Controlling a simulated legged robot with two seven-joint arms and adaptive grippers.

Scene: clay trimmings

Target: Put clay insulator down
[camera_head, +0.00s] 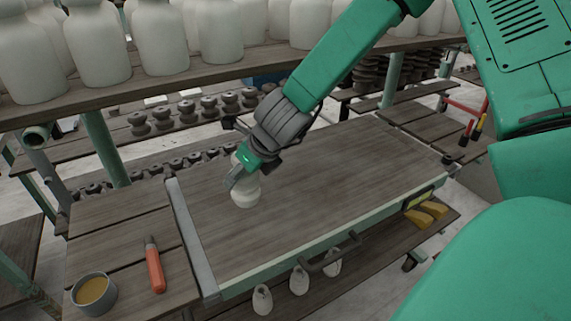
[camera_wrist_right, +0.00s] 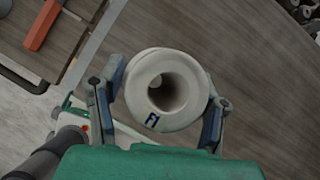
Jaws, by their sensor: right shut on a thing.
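The clay insulator (camera_head: 246,191) is pale, rounded and marked with dark characters on its top. It is upright at the left part of the wooden worktable (camera_head: 330,190), and I cannot tell if its base touches the surface. My right gripper (camera_head: 240,168) is shut on its upper part. In the right wrist view the insulator (camera_wrist_right: 166,90) shows from above with a round hole, between the two fingers of the right gripper (camera_wrist_right: 162,98). My left gripper is not in view.
An orange-handled tool (camera_head: 155,268) and a bowl of yellowish stuff (camera_head: 94,293) stand on the left side bench. Large pale jars (camera_head: 95,45) line the shelf behind. Small pale insulators (camera_head: 299,280) sit below the front edge. The worktable's middle and right are clear.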

